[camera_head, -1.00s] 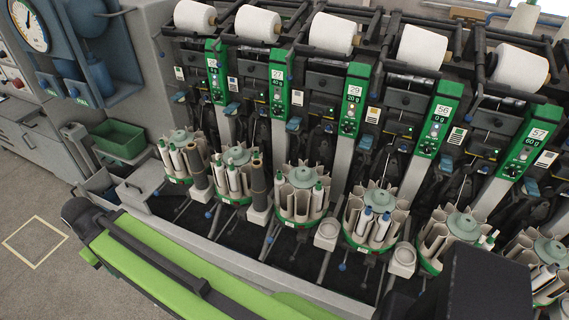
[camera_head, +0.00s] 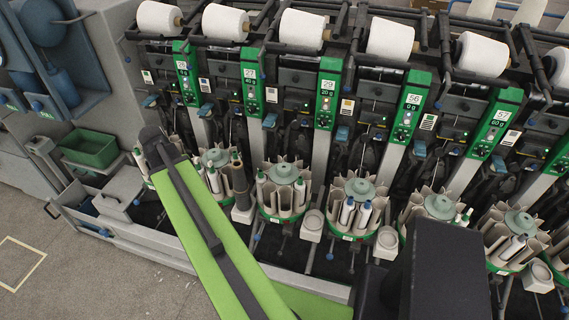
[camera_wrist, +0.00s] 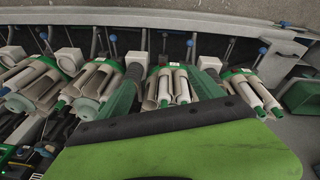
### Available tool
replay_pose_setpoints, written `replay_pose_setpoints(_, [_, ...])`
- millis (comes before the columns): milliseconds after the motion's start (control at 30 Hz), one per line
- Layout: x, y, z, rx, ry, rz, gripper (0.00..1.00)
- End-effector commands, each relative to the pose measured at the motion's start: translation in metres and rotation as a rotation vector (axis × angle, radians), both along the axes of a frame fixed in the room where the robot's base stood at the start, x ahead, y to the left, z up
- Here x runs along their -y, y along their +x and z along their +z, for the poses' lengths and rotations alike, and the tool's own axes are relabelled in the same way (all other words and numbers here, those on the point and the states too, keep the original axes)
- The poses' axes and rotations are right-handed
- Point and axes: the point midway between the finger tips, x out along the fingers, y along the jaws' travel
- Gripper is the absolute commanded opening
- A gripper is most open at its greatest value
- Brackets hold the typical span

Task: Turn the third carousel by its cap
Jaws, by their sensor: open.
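The third carousel (camera_head: 285,195) from the left stands in the row, a ring of pale pockets on a green base with green-tipped bobbins. Its round grey-green cap (camera_head: 284,173) is uncovered. In the wrist view the order is reversed, and the third carousel (camera_wrist: 97,80) lies left of my gripper (camera_wrist: 169,78). Two green textured fingers spread apart there, around the view of the second carousel (camera_wrist: 172,86). Nothing is held between them. Whether they touch anything there is unclear. In the head view my arm hides the fingers.
The second carousel (camera_head: 215,160) and fourth carousel (camera_head: 353,205) flank the third closely. White cups (camera_head: 312,222) sit between carousels. Green numbered panels (camera_head: 328,92) rise behind.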

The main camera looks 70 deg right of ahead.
Motion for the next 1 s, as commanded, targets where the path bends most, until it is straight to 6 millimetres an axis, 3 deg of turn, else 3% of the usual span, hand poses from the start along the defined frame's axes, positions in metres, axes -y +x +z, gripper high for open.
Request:
replay_pose_setpoints(33, [0.057,-0.033,0.013,0.012,-0.032,-0.171,0.76])
replay_pose_setpoints(100, [0.117,-0.08,0.021,0.033,-0.079,-0.384,0.76])
replay_pose_setpoints(200, [0.179,-0.144,0.031,0.056,-0.137,-0.627,0.76])
replay_pose_setpoints(300, [0.214,-0.191,0.037,0.07,-0.177,-0.786,0.76])
replay_pose_setpoints(433, [0.232,-0.218,0.039,0.078,-0.203,-0.874,0.76])
replay_pose_setpoints(667, [0.234,-0.221,0.032,0.08,-0.205,-0.882,0.76])
replay_pose_setpoints(867, [0.242,-0.225,0.005,0.08,-0.204,-0.882,0.76])
replay_pose_setpoints(1000, [0.252,-0.231,-0.025,0.08,-0.204,-0.881,0.76])
